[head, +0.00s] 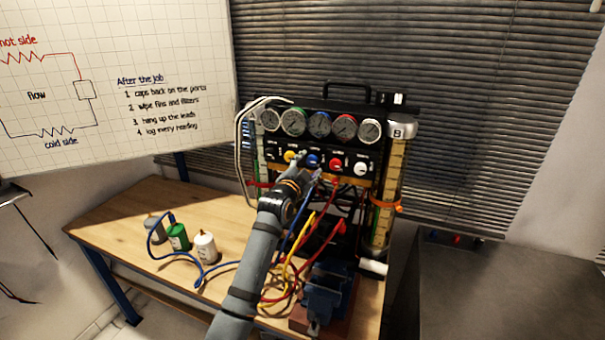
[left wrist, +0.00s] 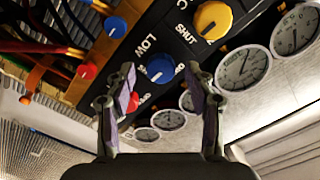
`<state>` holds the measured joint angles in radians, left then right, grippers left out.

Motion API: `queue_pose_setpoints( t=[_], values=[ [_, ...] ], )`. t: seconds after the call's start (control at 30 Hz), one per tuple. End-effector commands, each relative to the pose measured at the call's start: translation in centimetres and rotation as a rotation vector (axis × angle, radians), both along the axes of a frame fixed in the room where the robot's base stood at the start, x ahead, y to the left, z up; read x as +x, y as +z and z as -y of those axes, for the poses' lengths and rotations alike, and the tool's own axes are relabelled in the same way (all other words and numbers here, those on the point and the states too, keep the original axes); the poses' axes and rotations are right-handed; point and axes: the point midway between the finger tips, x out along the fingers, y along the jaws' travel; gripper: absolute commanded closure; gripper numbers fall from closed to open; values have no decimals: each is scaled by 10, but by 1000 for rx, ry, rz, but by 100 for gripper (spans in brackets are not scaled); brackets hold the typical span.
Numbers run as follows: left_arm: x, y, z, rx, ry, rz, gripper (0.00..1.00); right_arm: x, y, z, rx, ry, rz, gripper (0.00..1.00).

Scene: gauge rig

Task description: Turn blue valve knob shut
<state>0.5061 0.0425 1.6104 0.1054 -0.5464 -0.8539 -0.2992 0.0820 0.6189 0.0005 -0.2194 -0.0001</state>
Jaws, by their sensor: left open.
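The blue valve knob (left wrist: 161,67) sits on the black panel beside the word LOW in the left wrist view, with a white mark on its face. In the head view it shows as a small blue spot (head: 313,161) just beyond my left gripper (head: 305,172). My left gripper (left wrist: 160,78) is open, its two fingertips to either side of the blue knob in the left wrist view. I see clear space between each fingertip and the knob, and cannot tell how far it is in depth. My right gripper is not in view.
A yellow knob (left wrist: 213,20) and a red knob (head: 336,163) flank the blue one, with a white knob (head: 361,169) further right. Several gauges (head: 319,124) line the panel top. Hoses (head: 301,250) and a vise (head: 325,292) crowd below. Bottles (head: 205,247) stand on the bench.

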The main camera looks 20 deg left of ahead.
Motion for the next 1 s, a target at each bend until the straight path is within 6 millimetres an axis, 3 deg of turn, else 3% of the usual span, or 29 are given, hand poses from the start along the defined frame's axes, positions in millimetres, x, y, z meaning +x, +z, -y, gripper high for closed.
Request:
queue_pose_setpoints(
  t=[0.2,0.43,0.6,1.0],
  values=[
    [-54,-1,-2,2,0,0,46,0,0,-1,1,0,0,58],
    [-95,0,-3,1,1,1,46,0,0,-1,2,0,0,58],
    [-103,0,-3,0,-1,1,46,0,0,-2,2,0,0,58],
    [-104,-1,-3,-1,0,-1,46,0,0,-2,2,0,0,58]
  ],
)
